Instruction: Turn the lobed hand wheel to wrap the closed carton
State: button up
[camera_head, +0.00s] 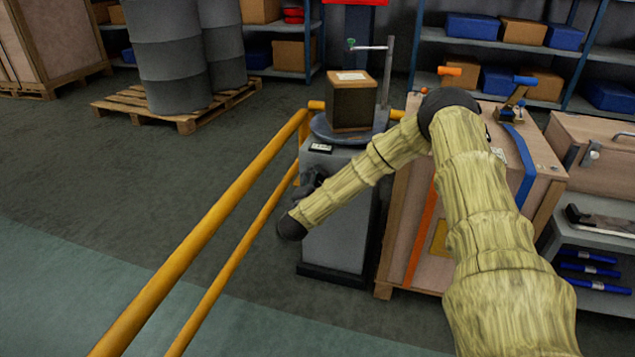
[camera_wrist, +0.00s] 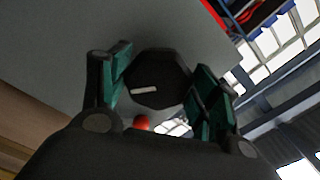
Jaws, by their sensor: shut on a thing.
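The closed carton (camera_head: 350,105), brown with a white label on top, stands upright on the round grey turntable (camera_head: 322,131) of the grey wrapping machine (camera_head: 335,235). A thin post (camera_head: 387,72) with a horizontal arm and a small green tip rises behind it. In the wrist view the lobed hand wheel (camera_wrist: 158,78) is dark, with a pale bar mark on its face. My gripper (camera_wrist: 160,72) has its green-padded fingers on either side of the wheel and is shut on it. In the head view my gripper (camera_head: 309,184) is a dark shape at the machine's left side, partly hidden by my arm; I cannot make out the wheel there.
A yellow guard rail (camera_head: 215,215) runs close along the left of the machine. A strapped wooden crate (camera_head: 420,230) stands close on its right. Drums on a pallet (camera_head: 190,118) are behind left. The floor at left is clear.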

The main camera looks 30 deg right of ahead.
dwell(0.4)
jog(key=o, duration=1)
jog(key=shift+s+a, duration=0.1)
jog(key=v, duration=1.1)
jog(key=shift+s+a, duration=0.25)
jog(key=shift+a, duration=0.05)
jog(key=shift+f, duration=0.1)
